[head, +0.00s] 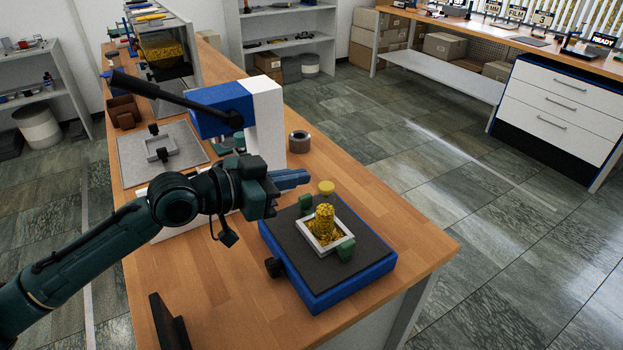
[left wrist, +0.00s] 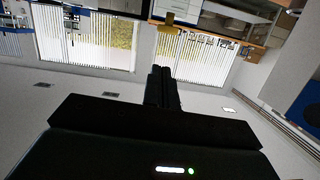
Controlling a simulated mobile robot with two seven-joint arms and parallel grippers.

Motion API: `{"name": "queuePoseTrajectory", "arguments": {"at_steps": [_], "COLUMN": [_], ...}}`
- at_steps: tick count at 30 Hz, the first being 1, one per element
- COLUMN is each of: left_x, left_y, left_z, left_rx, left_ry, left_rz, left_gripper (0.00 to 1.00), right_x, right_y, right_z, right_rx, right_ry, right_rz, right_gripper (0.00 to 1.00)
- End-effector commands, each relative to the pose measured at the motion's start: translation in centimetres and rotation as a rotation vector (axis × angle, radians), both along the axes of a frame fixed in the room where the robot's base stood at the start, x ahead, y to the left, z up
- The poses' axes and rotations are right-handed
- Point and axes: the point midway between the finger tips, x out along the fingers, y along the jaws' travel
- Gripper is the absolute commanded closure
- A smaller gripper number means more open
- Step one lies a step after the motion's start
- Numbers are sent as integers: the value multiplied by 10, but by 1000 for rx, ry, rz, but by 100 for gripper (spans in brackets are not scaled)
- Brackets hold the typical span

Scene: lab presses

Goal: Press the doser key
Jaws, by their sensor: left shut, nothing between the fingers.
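A yellow round knob (head: 326,187), which looks like the doser key, stands at the far edge of a blue base (head: 315,301) with a dark top. A yellow knob also shows in the left wrist view (left wrist: 168,20), just beyond the fingertips. On the base a white square frame (head: 344,239) holds a heap of yellow grains (head: 322,222). My left gripper (head: 306,177) is shut and empty, pointing right, with its tips just short of the knob; in the left wrist view its fingers (left wrist: 161,72) lie together. I cannot tell if they touch the knob. My right gripper is not in view.
A blue and white press (head: 265,110) with a black lever (head: 165,95) stands behind my left gripper. A grey ring (head: 299,141) and a grey plate (head: 185,143) are on the wooden bench (head: 220,290). The bench front is mostly clear, apart from a dark bracket (head: 170,325).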

Motion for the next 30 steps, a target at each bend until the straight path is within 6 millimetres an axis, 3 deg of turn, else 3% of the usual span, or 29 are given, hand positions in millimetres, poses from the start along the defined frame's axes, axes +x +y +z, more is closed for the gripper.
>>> {"name": "queuePoseTrajectory", "arguments": {"at_steps": [3, 9, 30], "left_x": [-13, -26, -30], "left_y": [21, 40, 44], "left_z": [3, 11, 15], "left_rx": [2, -1, -4], "left_ry": [-5, -6, -6], "left_rz": [2, 1, -1], "left_gripper": [100, 100, 100], "right_x": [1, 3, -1], "right_y": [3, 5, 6], "right_z": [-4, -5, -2], "right_rx": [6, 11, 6], "right_ry": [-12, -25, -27], "right_rz": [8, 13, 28], "right_gripper": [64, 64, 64]}}
